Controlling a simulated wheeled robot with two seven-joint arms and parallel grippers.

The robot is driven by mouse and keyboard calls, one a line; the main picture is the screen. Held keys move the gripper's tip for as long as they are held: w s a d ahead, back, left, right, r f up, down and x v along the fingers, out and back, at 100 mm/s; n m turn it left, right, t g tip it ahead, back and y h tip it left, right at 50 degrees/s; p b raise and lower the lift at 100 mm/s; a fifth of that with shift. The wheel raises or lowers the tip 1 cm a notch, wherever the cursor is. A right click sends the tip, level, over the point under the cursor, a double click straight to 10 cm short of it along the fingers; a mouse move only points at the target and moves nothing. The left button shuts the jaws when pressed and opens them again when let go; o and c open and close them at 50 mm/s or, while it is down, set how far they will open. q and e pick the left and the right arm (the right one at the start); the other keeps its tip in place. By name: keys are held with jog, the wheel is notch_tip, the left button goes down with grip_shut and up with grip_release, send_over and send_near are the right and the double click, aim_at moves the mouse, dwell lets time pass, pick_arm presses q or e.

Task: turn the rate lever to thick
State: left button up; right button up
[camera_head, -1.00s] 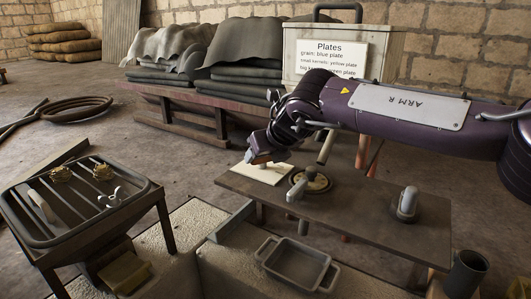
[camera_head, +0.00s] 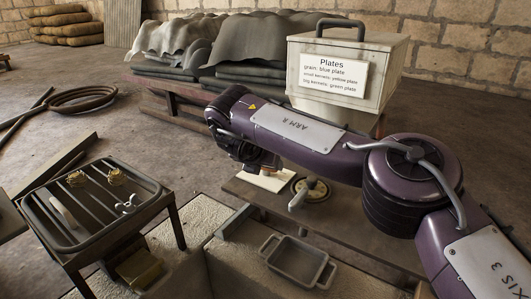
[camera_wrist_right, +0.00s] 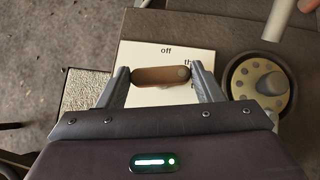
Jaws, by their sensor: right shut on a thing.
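The rate lever's brown rounded handle (camera_wrist_right: 160,76) lies between the two fingertips of my right gripper (camera_wrist_right: 163,78) in the right wrist view. The gripper is shut on it. Beneath it is a white label plate (camera_wrist_right: 185,55); "off" is readable above the handle and a word starting "th" is partly covered by the right finger. In the head view my right gripper (camera_head: 262,160) is over the white plate (camera_head: 273,180) at the left end of the bench, and hides the lever. Which mark the lever points at cannot be told. My left gripper is not in view.
A round dial with a pale handle (camera_head: 311,190) stands just right of the plate, close to my right finger in the wrist view. A metal tray (camera_head: 297,260) sits in front. A slatted grate table (camera_head: 95,205) is at left. A "Plates" box (camera_head: 340,75) stands behind.

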jog(key=shift+w+r+m+h+p, duration=0.15)
jog(key=shift+m+h+p, duration=0.15)
jog(key=shift+m+p, duration=0.25)
jog(key=o, duration=1)
jog(key=shift+s+a, duration=0.15)
jog(key=shift+s, duration=0.1)
jog(key=p+v, duration=0.1)
jog(key=v, duration=0.6)
jog(key=shift+r+p, duration=0.25)
jog(key=shift+p, duration=0.15)
